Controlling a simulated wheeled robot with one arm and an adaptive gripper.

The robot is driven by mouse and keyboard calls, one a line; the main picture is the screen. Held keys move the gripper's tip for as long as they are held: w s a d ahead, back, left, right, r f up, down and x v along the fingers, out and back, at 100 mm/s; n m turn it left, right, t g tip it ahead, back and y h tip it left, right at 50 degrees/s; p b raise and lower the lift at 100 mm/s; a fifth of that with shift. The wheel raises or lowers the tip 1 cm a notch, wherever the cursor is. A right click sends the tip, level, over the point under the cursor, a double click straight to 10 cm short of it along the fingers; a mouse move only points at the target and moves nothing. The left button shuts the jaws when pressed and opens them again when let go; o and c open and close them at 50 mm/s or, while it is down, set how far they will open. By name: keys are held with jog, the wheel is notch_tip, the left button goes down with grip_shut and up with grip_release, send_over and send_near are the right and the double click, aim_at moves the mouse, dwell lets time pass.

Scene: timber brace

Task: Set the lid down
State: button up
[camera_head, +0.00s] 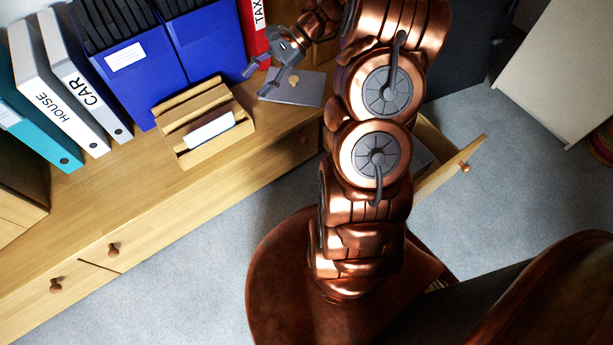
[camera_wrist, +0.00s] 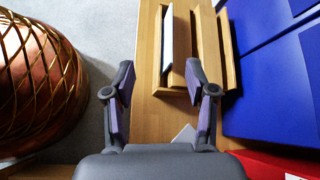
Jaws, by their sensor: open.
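A flat grey panel (camera_head: 292,88) with a small yellow-orange mark lies on the wooden cabinet top, beside the red binder. It may be the lid, but I cannot tell for sure. A pale corner (camera_wrist: 184,134), probably of the same panel, shows in the wrist view just ahead of my gripper's palm. My gripper (camera_head: 258,82) is open and empty, above the cabinet top at the panel's left edge. Part of the panel is hidden by my gripper and arm.
A wooden letter rack (camera_head: 203,122) holding a white card stands close left of my gripper. An open drawer (camera_head: 450,172) sticks out to the right of my arm.

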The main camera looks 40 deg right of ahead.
jog(key=s+a+r+n+g+h, duration=0.2)
jog(key=s+a+r+n+g, duration=0.1)
jog(key=s+a+n, duration=0.4)
jog(key=s+a+r+n+g+h, duration=0.2)
jog(key=s+a+r, duration=0.1)
jog(key=s+a, duration=0.4)
jog(key=s+d+n+h, duration=0.1)
jog(key=s+n+h, duration=0.2)
jog(key=s, duration=0.6)
jog(key=s+d+r+n+g+h, duration=0.1)
jog(key=s+n+h, duration=0.3)
jog(key=s, duration=0.4)
jog(key=shift+s+d+r+n, duration=0.25)
jog(key=shift+s+d+n, duration=0.15)
jog(key=shift+d, duration=0.4)
